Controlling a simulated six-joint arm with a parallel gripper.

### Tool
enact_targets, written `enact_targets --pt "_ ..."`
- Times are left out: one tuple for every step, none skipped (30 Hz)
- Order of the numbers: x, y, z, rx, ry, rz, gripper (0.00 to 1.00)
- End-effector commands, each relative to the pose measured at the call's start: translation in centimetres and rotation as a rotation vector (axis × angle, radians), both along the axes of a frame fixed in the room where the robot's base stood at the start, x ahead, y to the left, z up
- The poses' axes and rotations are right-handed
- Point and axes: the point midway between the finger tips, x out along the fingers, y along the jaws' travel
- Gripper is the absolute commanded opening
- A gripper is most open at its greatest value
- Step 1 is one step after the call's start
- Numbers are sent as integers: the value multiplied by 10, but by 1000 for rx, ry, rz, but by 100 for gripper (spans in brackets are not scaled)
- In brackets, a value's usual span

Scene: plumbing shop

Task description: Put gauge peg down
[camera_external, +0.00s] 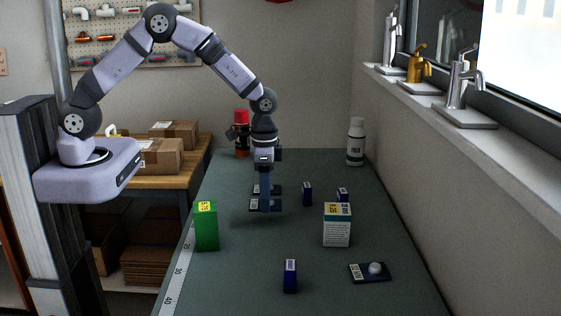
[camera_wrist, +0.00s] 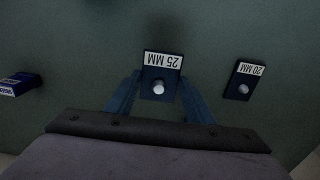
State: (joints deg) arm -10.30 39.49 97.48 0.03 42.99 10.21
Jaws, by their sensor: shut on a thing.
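A dark gauge peg (camera_wrist: 160,60) with a white "25 MM" label and a pale round knob is between the two blue fingers of my gripper (camera_wrist: 161,80) in the wrist view. The fingers are shut on it. In the external view my gripper (camera_external: 265,208) points straight down at the middle of the bench, at a dark labelled plate (camera_external: 276,206). I cannot tell whether the held peg touches the bench. A second peg labelled "20 MM" (camera_wrist: 243,80) lies to the right in the wrist view, apart from my fingers. Another knobbed plate (camera_external: 370,273) lies front right.
The green bench (camera_external: 230,285) carries a green box (camera_external: 206,228), a white box (camera_external: 337,228), and several small blue boxes, one nearest the front (camera_external: 290,276). A white bottle (camera_external: 356,142) and a red-capped bottle (camera_external: 242,133) stand at the back. Front left is clear.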

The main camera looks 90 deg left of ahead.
Motion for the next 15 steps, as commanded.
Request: enact_targets --pt "0 0 -1 0 0 0 17" --pt "0 0 -3 0 1 0 17" --pt "0 0 -6 0 2 0 17" --pt "-1 0 -10 -1 3 0 17" --pt "-1 0 -14 -1 4 0 17" --pt "-1 0 -18 -1 4 0 17" --pt "-1 0 -22 -1 4 0 17" --pt "-1 0 -26 -1 3 0 17" --pt "-1 0 -30 -1 3 0 17" --pt "-1 0 -33 0 2 0 17" --pt "0 0 -35 0 2 0 17" --pt "0 0 -38 0 2 0 17" --pt "0 0 -39 0 1 0 17" --pt "0 0 -40 0 1 0 17" --pt "0 0 -41 0 0 0 17"
